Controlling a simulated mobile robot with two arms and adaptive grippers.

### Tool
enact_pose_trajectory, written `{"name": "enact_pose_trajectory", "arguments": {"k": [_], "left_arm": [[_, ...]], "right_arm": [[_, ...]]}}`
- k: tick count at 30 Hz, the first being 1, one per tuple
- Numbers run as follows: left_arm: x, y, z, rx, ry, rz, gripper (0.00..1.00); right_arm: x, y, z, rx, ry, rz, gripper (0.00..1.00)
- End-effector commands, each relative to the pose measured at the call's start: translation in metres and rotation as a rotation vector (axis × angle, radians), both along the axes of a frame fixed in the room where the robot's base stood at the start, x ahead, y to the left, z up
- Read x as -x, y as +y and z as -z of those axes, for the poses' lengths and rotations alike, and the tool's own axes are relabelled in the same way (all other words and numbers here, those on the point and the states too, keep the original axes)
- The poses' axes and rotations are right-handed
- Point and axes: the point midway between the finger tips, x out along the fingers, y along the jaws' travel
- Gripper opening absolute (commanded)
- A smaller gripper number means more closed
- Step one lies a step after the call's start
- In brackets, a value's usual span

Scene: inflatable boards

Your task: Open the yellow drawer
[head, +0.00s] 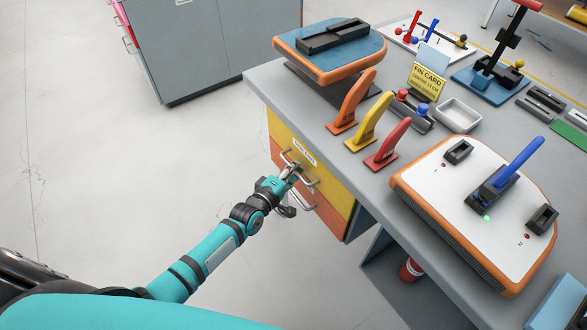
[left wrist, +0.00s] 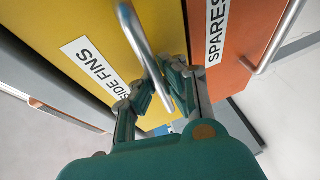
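The yellow drawer (head: 283,131) is the upper drawer under the grey desk, with a white label and a metal bar handle. It looks shut, its front about level with the orange drawer below. In the left wrist view its yellow front (left wrist: 95,22) reads "SIDE FINS", and its handle (left wrist: 139,38) runs down between my fingers. My left gripper (head: 291,172) is at this handle, with one finger on either side of the bar (left wrist: 166,88). I cannot tell whether the fingers press on it. My right gripper is not in view.
An orange drawer (head: 325,212) labelled "SPARES" (left wrist: 216,30) sits directly below, its handle close to my gripper. The desktop (head: 268,75) above holds fins, a tray and boards. A grey cabinet (head: 215,45) stands behind; the floor (head: 120,150) to the left is clear.

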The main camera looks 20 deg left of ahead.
Motion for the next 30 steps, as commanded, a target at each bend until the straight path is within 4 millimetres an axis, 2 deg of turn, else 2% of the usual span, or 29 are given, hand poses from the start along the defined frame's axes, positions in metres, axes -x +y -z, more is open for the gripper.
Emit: {"name": "enact_pose_trajectory", "arguments": {"k": [8,14,20,30], "left_arm": [[0.001,0.001,-0.001,-0.003,-0.003,0.001,0.00],[0.017,0.013,-0.001,-0.007,-0.001,0.001,0.00],[0.050,0.039,-0.001,-0.009,0.001,0.002,0.00],[0.124,0.097,-0.001,-0.010,0.001,0.004,0.00]], "right_arm": [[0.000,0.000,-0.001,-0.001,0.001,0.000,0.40],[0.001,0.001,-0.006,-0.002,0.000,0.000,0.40],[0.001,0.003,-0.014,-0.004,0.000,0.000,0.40],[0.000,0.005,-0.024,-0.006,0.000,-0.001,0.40]]}}
